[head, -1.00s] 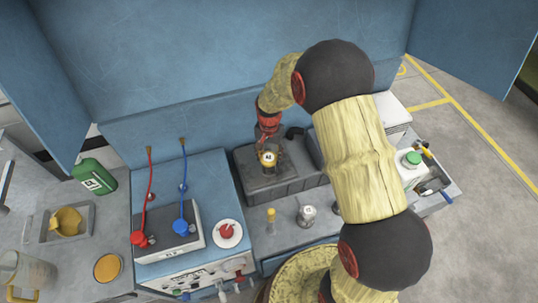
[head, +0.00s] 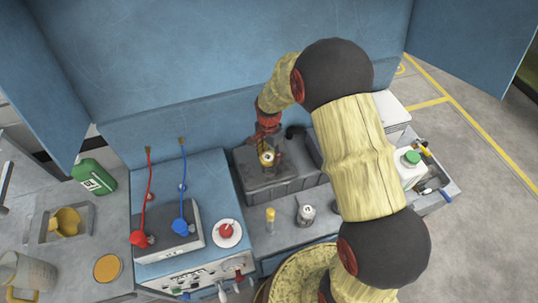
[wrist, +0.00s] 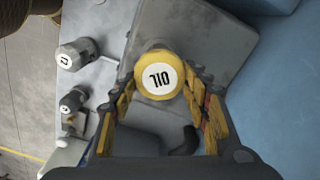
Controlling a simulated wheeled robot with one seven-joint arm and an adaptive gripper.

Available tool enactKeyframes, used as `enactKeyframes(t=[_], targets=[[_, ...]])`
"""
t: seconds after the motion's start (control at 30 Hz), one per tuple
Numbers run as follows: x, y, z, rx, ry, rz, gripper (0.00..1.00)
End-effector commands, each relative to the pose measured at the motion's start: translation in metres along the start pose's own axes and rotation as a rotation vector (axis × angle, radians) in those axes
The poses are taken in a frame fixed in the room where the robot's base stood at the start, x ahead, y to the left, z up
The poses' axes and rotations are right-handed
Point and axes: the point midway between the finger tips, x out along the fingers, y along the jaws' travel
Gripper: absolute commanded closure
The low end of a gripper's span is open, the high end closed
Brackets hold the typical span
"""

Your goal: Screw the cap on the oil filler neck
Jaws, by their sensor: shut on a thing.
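A yellow round cap with a white "OIL" label (wrist: 159,76) sits between the fingers of my gripper (wrist: 160,95) in the wrist view. The cap's label also shows in the head view (head: 267,157). My gripper (head: 267,145) points down over the dark grey engine block (head: 285,188) and is shut on the cap. The cap is at the top of the block. The filler neck is hidden under the cap, so I cannot tell how the threads sit.
A small yellow-topped part (head: 270,214) and a grey labelled cap (head: 306,214) stand on the bench in front of the block. A blue unit with red and blue hoses (head: 182,200) is to the left. A white bottle with a green cap (head: 411,158) is to the right.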

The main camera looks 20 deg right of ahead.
Motion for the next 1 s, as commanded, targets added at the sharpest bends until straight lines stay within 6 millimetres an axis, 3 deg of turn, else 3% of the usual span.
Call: enactKeyframes(t=[0.4, 0.83, 1.0], targets=[[0.0000, 0.0021, 0.0004, 0.398, -0.001, -0.001, 0.79], [0.0002, 0.0026, 0.0006, 0.466, -0.001, -0.001, 0.79], [0.0003, 0.0036, 0.0014, 0.641, -0.001, 0.000, 0.79]])
